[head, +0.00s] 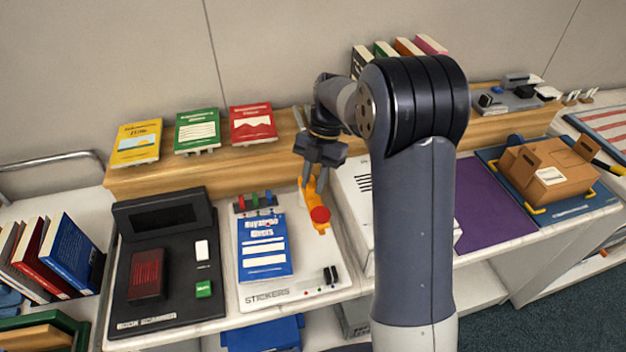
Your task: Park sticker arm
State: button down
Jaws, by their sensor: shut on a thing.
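The sticker arm (319,217) is an orange lever with a round red knob at its near end. It stands at the right side of the white sticker board (292,292), which is lettered "STICKERS". My gripper (313,188) points down from above and is shut on the far, upper part of the orange lever. A blue book (265,244) lies flat on the board, just left of the lever. Where the lever joins the board is too small to make out.
Left of the board is a black scanner station (188,215) with a dark red item (147,274). A wooden ledge (150,177) with standing cards runs behind. At right are a white box (352,204), purple mat (487,215) and cardboard carton (552,170). My arm hides some counter.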

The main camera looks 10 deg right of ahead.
dwell(0.4)
jog(key=c, duration=1.2)
grip_release()
jog(key=v, duration=1.1)
jog(key=shift+f, duration=0.2)
jog(key=x, duration=1)
jog(key=shift+s+a+f, duration=0.1)
jog(key=shift+s+f, duration=0.05)
jog(key=shift+f, duration=0.15)
jog(key=shift+r, duration=0.1)
